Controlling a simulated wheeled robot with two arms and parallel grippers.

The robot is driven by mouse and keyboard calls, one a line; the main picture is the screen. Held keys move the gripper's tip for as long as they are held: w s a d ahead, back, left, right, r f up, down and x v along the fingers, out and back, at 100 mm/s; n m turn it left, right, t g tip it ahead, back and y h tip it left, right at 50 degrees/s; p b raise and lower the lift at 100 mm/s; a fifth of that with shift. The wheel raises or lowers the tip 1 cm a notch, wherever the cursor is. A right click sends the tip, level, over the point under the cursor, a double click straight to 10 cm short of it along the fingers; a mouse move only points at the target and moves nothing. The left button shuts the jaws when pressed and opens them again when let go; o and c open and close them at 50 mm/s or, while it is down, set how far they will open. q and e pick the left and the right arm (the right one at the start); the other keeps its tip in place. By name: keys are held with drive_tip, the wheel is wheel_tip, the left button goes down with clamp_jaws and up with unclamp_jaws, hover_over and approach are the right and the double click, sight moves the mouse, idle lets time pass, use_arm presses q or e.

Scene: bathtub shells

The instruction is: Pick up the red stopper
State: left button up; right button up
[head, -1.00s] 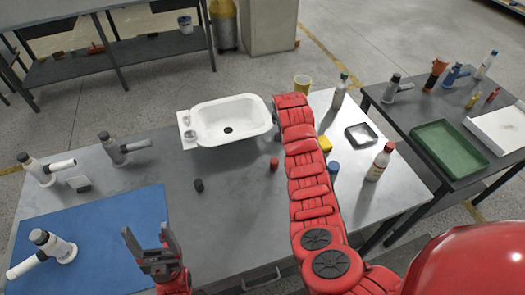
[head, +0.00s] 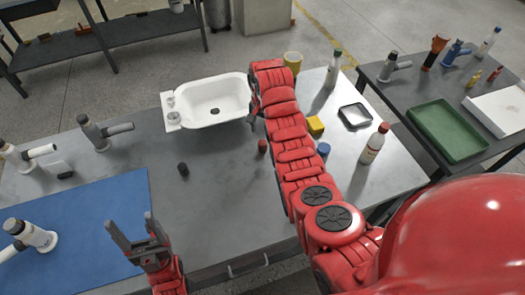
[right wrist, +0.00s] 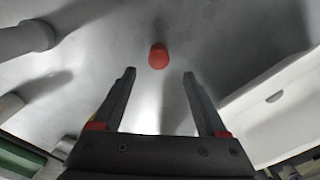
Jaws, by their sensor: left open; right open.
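The red stopper (head: 262,146) stands on the grey table, in front of the bathtub shell's right end. In the right wrist view the red stopper (right wrist: 158,56) lies beyond the fingertips, between their lines, and touches neither. My right gripper (right wrist: 160,73) is open and empty. In the head view its dark fingers (head: 252,110) show only partly, beside the tub's right end; the red arm hides the rest. My left gripper (head: 131,221) is open and empty above the blue mat's right edge, well away from the red stopper.
The white bathtub shell (head: 240,90) stands close to my right gripper and shows in the right wrist view (right wrist: 275,115). A black stopper (head: 183,169) stands left of the red one. A yellow block (head: 316,125), blue cap (head: 323,149) and bottle (head: 372,146) are right of my arm.

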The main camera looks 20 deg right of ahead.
sight(263, 143)
drive_tip(key=shift+f+p, duration=0.4)
drive_tip(key=shift+f, duration=0.4)
drive_tip(key=f+p, duration=0.1)
drive_tip(key=f, duration=0.1)
drive_tip(key=f+p, duration=0.1)
drive_tip(key=shift+s+a+f, duration=0.15)
drive_tip(key=shift+s+f, duration=0.25)
drive_tip(key=shift+f+p, duration=0.35)
drive_tip(key=shift+f, duration=0.55)
drive_tip(key=shift+c, duration=0.2)
clamp_jaws()
